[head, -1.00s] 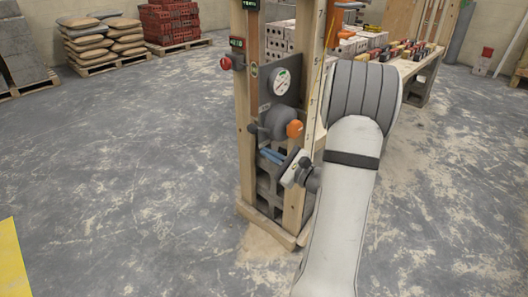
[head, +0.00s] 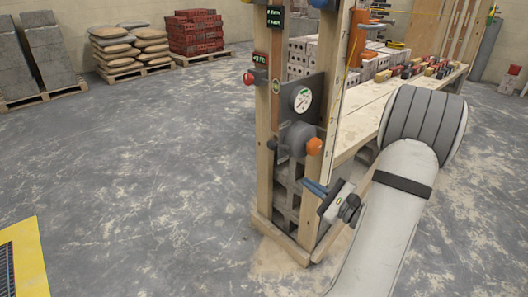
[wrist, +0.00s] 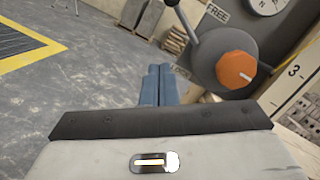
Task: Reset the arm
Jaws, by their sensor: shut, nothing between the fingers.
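My gripper (head: 315,188) is at the end of my pale arm, low in front of the wooden post frame (head: 265,130) in the head view. Its blue fingers (wrist: 158,86) are together in the wrist view, with nothing between them. A grey round unit with an orange knob (wrist: 237,70) and a black-knobbed lever (wrist: 172,3) is close ahead on the right of the wrist view. The orange knob (head: 314,146) also shows just above my gripper in the head view. My fingers appear apart from it.
A dial gauge (head: 302,99) and a red knob (head: 249,78) are on the frame. A wooden bench (head: 365,122) with bricks stands behind. Pallets of sacks (head: 128,46) and red bricks (head: 195,33) are at the back. The floor on the left is clear, with a yellow-edged mat (head: 28,262).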

